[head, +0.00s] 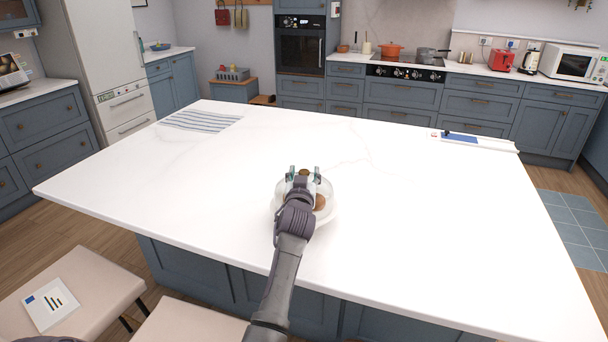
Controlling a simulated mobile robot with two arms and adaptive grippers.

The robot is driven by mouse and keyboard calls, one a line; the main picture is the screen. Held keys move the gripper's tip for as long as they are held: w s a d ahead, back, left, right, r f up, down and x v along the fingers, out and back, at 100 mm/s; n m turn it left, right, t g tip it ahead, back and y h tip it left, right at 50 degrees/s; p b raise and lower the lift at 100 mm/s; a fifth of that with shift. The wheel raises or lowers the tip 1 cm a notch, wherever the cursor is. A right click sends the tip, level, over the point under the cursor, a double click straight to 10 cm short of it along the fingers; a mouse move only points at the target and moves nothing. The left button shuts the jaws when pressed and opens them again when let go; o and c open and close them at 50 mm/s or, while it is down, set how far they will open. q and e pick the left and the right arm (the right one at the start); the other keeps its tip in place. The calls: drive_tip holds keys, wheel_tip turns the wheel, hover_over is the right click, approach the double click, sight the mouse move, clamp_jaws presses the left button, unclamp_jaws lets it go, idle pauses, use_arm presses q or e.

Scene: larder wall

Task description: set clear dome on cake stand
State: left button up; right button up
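A white cake stand (331,215) stands on the white island counter near its front middle, with brown cakes (320,202) on it. A clear dome (326,187) shows over the cakes; its lower edge is partly hidden by my arm, so I cannot tell if it rests fully on the stand. My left gripper (304,174) is right above the dome, its two fingers spread apart. A small brown thing shows between the fingers; I cannot tell whether it is the dome's knob or a cake. My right gripper is not in view.
A striped cloth (200,120) lies at the island's far left. A white board with a blue item (459,137) lies at the far right edge. The counter (420,220) around the stand is clear. Stools (85,290) stand in front, one with a booklet (50,304).

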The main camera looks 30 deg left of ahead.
use_arm(q)
drive_tip(key=shift+f, duration=0.1)
drive_tip(key=shift+s+d, duration=0.25)
drive_tip(key=shift+s, duration=0.2)
drive_tip(key=v, duration=1.1)
